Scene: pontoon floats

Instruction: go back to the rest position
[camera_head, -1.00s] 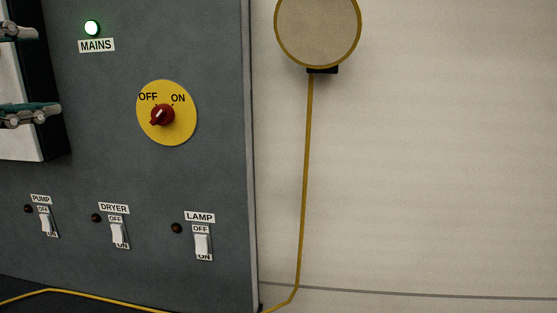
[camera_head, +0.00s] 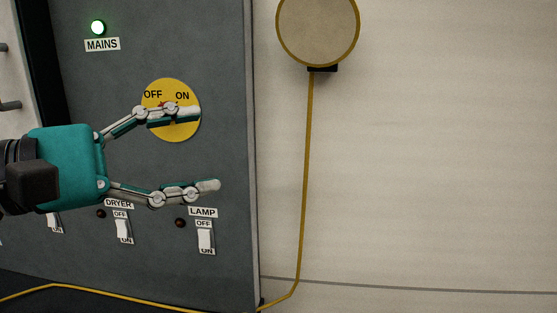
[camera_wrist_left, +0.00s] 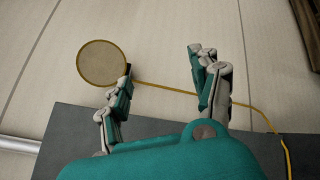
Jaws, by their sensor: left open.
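My left gripper (camera_head: 212,150) is in front of the grey panel (camera_head: 225,50) in the head view, its fingers spread wide and empty. The upper finger covers part of the yellow disc (camera_head: 168,131) and most of its red knob. The lower finger is just above the LAMP label (camera_head: 203,212). In the left wrist view my left gripper (camera_wrist_left: 160,70) also shows open, with nothing between its fingers. My right gripper is not in view.
DRYER (camera_head: 124,231) and LAMP (camera_head: 206,237) switches sit below the gripper. A round lamp (camera_head: 318,28) with a yellow cable (camera_head: 306,180) is on the pale wall (camera_head: 440,150). The space before the wall at right is clear.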

